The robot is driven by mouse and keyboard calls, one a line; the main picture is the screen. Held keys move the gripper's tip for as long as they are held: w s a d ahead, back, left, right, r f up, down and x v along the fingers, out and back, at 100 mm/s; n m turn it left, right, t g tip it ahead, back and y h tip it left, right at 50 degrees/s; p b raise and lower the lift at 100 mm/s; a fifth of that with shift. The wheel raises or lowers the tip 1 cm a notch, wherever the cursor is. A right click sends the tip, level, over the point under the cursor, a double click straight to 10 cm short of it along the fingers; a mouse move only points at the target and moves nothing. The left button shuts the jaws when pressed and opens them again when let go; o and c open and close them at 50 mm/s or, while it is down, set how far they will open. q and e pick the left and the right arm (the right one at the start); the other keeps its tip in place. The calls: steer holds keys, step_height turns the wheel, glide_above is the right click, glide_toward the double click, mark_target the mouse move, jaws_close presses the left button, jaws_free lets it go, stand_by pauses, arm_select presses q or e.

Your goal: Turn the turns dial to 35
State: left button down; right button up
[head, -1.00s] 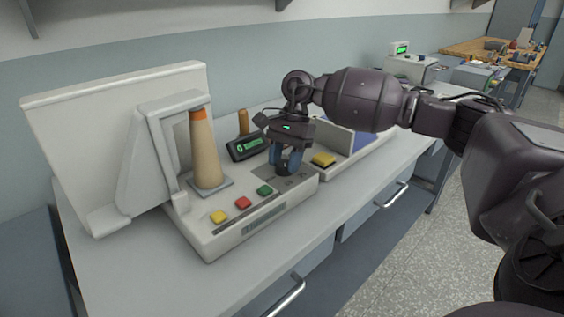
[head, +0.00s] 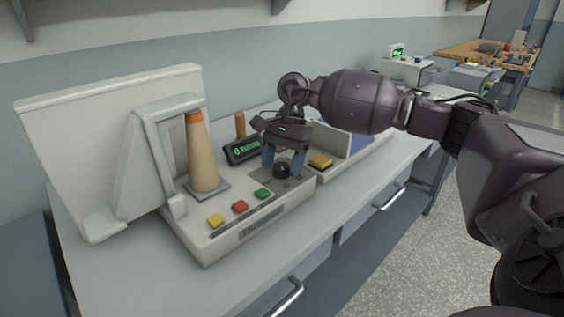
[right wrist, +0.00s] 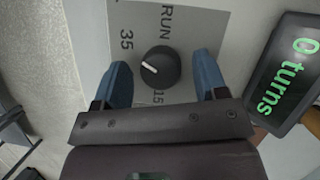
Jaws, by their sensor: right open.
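The turns dial (head: 281,170) is a round black knob on the grey panel of the winding machine. It also shows in the right wrist view (right wrist: 160,68), where its white mark points up and left, toward the printed 35 (right wrist: 126,40). The labels RUN and 15 are also beside it. My right gripper (head: 283,163) is open above the dial, with one blue finger on each side. In the right wrist view both fingers (right wrist: 162,75) stand apart from the knob. The display (right wrist: 290,75) reads "0 turns". My left gripper is not in view.
The machine base (head: 210,244) carries yellow, red and green buttons in front. A tan cone (head: 203,155) with an orange top stands beside a white arm at left. A yellow block (head: 320,161) lies in a tray to the right. The bench front is clear.

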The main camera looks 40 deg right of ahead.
steer(key=v, duration=1)
steer(key=shift+d+r, duration=0.15)
steer(key=shift+r, duration=0.2)
steer(key=shift+r, duration=0.1)
